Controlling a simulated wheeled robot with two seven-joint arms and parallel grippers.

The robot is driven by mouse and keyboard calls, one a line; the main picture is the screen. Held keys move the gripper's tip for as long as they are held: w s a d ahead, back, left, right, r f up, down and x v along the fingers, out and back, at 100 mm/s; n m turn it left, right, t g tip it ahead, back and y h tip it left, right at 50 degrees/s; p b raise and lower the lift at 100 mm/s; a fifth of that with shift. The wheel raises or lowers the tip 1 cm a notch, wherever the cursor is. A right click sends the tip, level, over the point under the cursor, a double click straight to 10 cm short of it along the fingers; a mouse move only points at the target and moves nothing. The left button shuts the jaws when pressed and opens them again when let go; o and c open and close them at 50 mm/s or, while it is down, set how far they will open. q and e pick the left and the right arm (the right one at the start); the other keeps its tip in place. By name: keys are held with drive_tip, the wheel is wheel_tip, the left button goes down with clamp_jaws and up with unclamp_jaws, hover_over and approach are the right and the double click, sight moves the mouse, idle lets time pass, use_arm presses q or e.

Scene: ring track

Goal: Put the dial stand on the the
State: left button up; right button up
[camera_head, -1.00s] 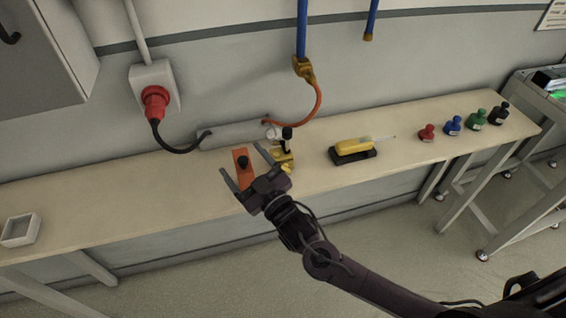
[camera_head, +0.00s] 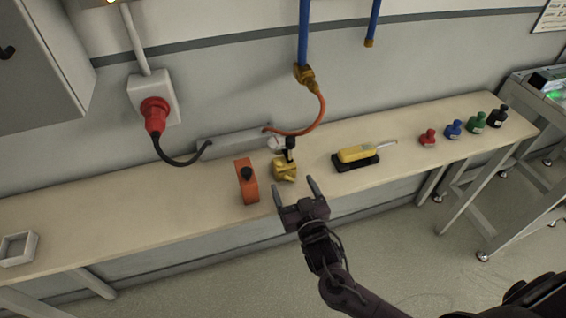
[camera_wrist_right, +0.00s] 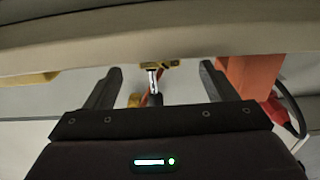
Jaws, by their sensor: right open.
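What looks like the dial stand is a small yellow block (camera_head: 284,172) with a dark upright knob or post and a pale round part beside it. It stands on the bench (camera_head: 120,205), just right of an orange block (camera_head: 247,182) with a black knob. My right gripper (camera_head: 294,185) is open and empty at the bench's front edge, its fingers pointing toward the yellow block, apart from it. In the right wrist view, which looks upside down, the yellow block (camera_wrist_right: 158,64) shows between the open fingers, with a shiny stem. My left gripper is out of view.
A yellow handheld tool (camera_head: 357,153) on a black base lies to the right. Several small coloured bottles (camera_head: 454,129) stand farther right. A grey trunking box (camera_head: 232,140), cables and a red plug (camera_head: 155,112) are behind. The bench's left stretch is clear up to a small tray (camera_head: 18,248).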

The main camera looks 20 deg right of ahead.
sight(287, 170)
drive_tip(key=w, duration=0.2)
drive_tip(key=w+p, duration=0.1)
drive_tip(key=w, duration=0.2)
drive_tip(key=shift+w+r, duration=0.3)
drive_tip(key=shift+r, duration=0.1)
drive_tip(key=shift+w, duration=0.25)
clamp_jaws()
drive_tip(key=shift+r, duration=0.2)
